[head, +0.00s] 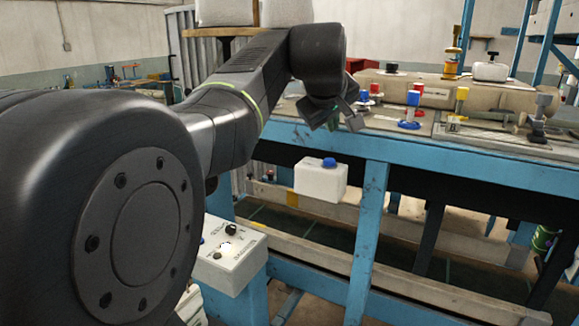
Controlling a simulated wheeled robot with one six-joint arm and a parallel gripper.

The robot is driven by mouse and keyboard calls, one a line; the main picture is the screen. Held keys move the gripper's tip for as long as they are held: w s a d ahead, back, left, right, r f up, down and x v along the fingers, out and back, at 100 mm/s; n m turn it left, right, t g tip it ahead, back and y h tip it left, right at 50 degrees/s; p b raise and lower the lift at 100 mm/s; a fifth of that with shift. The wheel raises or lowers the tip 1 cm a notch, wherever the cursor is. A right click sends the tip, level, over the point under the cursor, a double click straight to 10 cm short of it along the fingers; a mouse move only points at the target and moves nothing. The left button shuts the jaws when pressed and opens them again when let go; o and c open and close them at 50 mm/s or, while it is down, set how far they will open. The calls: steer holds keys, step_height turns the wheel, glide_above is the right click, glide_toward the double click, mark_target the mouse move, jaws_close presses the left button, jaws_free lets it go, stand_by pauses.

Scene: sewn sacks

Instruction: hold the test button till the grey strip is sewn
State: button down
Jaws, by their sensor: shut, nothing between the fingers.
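My gripper (343,122) is at the end of my arm, near the front edge of the blue-framed table, shut and empty. Below it, apart from it, a white box (318,183) with a blue domed button (329,162) on top is fixed at the frame. Lower left, a pale control box (231,253) carries a black knob (231,229), a lit white round button (227,249) and small lettering I cannot read. I cannot tell which button is the test button. I cannot make out a grey strip; my arm hides part of the table.
On the table (440,150) stand several fittings with red, blue and yellow tops and a long beige machine housing (450,88). Blue posts (366,240) and beige rails (400,275) lie below. Pale sacks (285,12) sit on a wooden shelf behind my arm.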

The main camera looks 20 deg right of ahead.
mark_target(329, 162)
steer(key=shift+f+b, duration=1.45)
steer(key=shift+f, duration=0.95)
steer(key=shift+f, duration=0.4)
steer(key=shift+f+b, duration=0.55)
stand_by(4.7)
